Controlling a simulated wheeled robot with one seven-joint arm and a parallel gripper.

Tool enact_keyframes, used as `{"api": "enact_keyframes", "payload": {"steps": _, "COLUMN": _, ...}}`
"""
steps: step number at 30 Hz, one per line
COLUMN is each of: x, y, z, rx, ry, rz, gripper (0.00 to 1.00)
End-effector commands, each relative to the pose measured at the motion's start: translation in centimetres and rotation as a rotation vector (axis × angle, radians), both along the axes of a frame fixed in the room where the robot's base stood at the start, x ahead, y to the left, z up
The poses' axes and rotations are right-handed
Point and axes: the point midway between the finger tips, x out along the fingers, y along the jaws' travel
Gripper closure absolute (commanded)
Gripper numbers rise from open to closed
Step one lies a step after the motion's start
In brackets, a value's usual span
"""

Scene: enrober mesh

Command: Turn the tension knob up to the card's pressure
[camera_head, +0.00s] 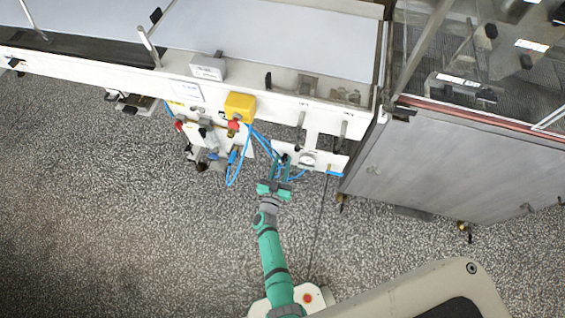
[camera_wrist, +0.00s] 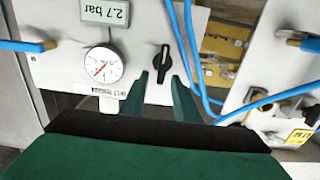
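In the wrist view the black tension knob (camera_wrist: 162,63) is on a pale panel (camera_wrist: 135,45). Its pointer bar stands nearly upright in the picture. The fingertips of my gripper (camera_wrist: 160,78) are open, one on each side just below the knob in the picture; I cannot tell whether they touch it. The card (camera_wrist: 106,11) reads 2.7 bar, upside down. A round white gauge (camera_wrist: 103,66) with a red needle is left of the knob; its scale is too small to read. In the head view my gripper (camera_head: 281,168) is at the machine's front panel.
Blue hoses (camera_wrist: 192,50) run close to the right finger, and another hose (camera_wrist: 20,46) is at the left. In the head view a yellow box (camera_head: 240,106) with a red button is left of my gripper. A grey cabinet (camera_head: 430,165) stands right. The speckled floor is open.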

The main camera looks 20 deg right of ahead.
Motion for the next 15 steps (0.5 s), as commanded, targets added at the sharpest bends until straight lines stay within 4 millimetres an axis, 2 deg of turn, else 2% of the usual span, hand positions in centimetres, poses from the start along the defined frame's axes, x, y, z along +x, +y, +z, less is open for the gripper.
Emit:
{"api": "enact_keyframes", "payload": {"steps": 2, "x": -0.02, "y": 0.00, "z": -0.01, "rx": 0.000, "ry": 0.000, "rz": 0.000, "gripper": 0.72}}
{"api": "enact_keyframes", "payload": {"steps": 5, "x": -0.03, "y": -0.01, "z": 0.00, "rx": 0.000, "ry": 0.000, "rz": 0.000, "gripper": 0.96}}
{"api": "enact_keyframes", "payload": {"steps": 6, "x": -0.04, "y": -0.02, "z": -0.01, "rx": 0.000, "ry": 0.000, "rz": -0.001, "gripper": 1.00}}
{"api": "enact_keyframes", "payload": {"steps": 15, "x": -0.11, "y": -0.18, "z": -0.04, "rx": 0.044, "ry": -0.028, "rz": -0.001, "gripper": 1.00}}
